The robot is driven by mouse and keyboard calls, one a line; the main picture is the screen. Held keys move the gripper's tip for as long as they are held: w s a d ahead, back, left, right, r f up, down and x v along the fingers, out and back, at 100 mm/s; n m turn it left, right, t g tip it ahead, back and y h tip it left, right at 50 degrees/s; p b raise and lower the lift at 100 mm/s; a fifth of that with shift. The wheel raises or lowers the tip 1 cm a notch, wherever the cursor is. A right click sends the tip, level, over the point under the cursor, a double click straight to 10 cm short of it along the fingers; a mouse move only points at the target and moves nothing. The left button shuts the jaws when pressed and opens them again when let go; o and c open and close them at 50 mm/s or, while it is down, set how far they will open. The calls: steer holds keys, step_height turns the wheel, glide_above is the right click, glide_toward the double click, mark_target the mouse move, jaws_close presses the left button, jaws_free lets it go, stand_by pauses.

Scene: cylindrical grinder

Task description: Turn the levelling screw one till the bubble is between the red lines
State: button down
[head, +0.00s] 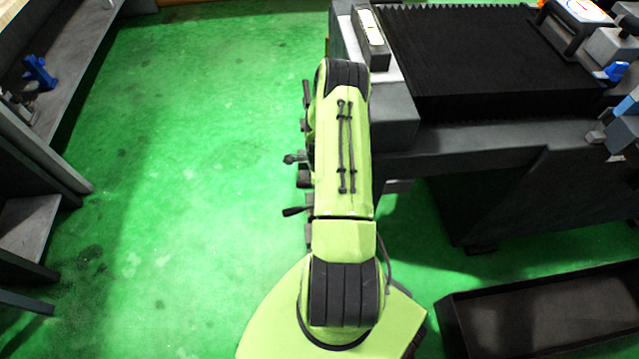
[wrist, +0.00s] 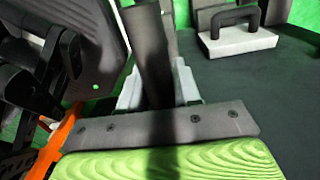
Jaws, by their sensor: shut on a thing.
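A spirit level (head: 372,38) with a pale vial lies on the grey machine's top left corner in the head view. The vial is too small to tell where its bubble stands against the red lines. My green arm reaches up beside the machine's left side, and its far end hides my gripper in the head view. In the wrist view, light grey jaw-like parts of my gripper (wrist: 158,92) show beside a dark upright bar (wrist: 150,50). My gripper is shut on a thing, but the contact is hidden. I cannot make out levelling screw one for certain.
A black ribbed cover (head: 480,60) spans the machine top. Knobs and levers (head: 292,159) stick out left of my arm. A dark open tray (head: 545,315) lies at lower right. A grey bench (head: 75,85) stands at left. The green floor between is clear.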

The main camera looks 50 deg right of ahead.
steer(key=shift+m, duration=0.6)
steer(key=c, duration=0.9)
jaws_free()
steer(key=shift+o, duration=0.2)
step_height(320, 180, up, 16)
steer(key=p, duration=0.4)
steer(key=shift+p, duration=0.35)
steer(key=shift+f, duration=0.1)
steer(key=shift+c, duration=0.4)
